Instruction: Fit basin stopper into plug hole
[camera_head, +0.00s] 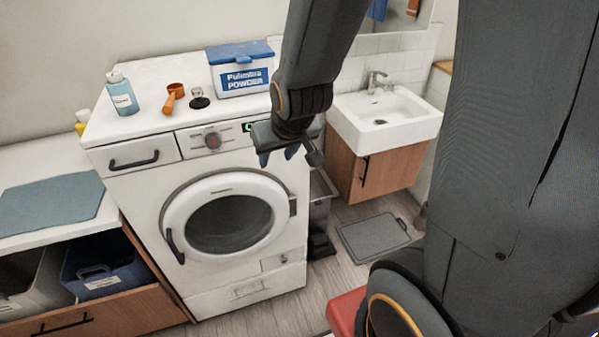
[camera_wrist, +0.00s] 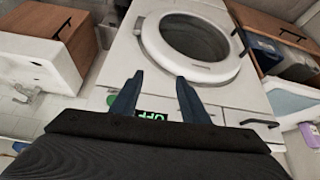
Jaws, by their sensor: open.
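The basin stopper (camera_head: 199,100), a small black disc with a pale knob, sits on top of the washing machine between an orange-brown scoop and a powder box. The white basin (camera_head: 425,124) is on the right, with a dark plug hole (camera_head: 380,122) in its floor. The basin also shows at the left of the wrist view (camera_wrist: 38,62). My gripper (camera_head: 288,154) is open and empty, in front of the washing machine's control panel, to the right of and lower in the picture than the stopper. Its two fingers (camera_wrist: 158,82) point toward the machine's front in the wrist view. The stopper is not visible there.
The washing machine (camera_head: 237,257) carries a blue bottle (camera_head: 122,94), the scoop (camera_head: 173,97) and the blue-lidded powder box (camera_head: 240,78). A tap (camera_head: 376,80) stands behind the basin. A grey bin (camera_head: 320,205) stands between machine and basin cabinet. A grey mat (camera_head: 374,238) lies on the floor.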

